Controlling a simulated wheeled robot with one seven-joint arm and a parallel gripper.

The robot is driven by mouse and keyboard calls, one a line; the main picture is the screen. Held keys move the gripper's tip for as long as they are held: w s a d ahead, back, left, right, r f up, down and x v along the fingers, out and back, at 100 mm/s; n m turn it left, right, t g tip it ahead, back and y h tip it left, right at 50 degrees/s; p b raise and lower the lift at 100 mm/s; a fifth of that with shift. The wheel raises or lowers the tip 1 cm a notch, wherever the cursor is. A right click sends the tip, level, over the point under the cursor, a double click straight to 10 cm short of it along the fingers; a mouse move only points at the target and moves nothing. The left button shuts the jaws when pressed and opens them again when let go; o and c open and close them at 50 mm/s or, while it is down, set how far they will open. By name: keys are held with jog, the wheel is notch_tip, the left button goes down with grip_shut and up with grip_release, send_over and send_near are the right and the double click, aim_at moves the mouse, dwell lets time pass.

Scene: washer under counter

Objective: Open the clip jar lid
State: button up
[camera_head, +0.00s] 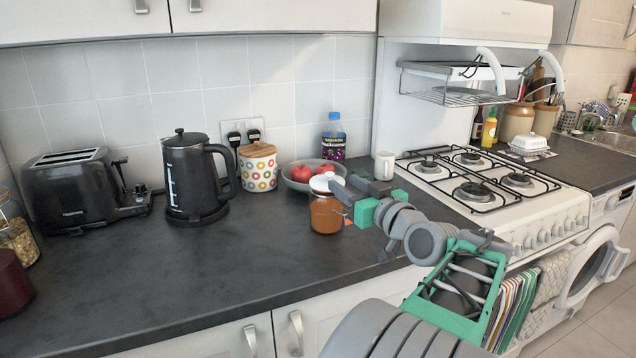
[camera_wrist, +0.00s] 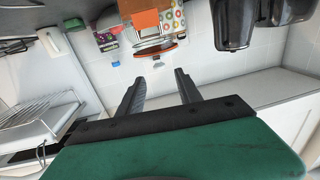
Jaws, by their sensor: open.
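My gripper (camera_head: 346,182) is open and empty, just right of the jar's top at about lid height. I cannot tell whether a finger touches the lid. The wrist view looks upside down; the jar's orange body (camera_wrist: 147,20) is at its top, beyond the open fingers (camera_wrist: 160,77). The clip is too small to make out clearly.
A bowl (camera_head: 299,184) of red fruit and a spotted canister (camera_head: 258,172) stand behind the jar. A black kettle (camera_head: 190,178) and toaster (camera_head: 75,188) are left. A white mug (camera_head: 384,165) and gas hob (camera_head: 470,185) are right. The counter in front of the kettle is clear.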

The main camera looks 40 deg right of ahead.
aim_at(331, 174)
jog(key=w, duration=0.5)
jog(key=w+d, duration=0.1)
jog(key=w, duration=0.2)
jog(key=shift+d+p, duration=0.1)
jog(key=shift+p, duration=0.3)
jog(key=shift+s, duration=0.1)
grip_shut()
dwell(0.7)
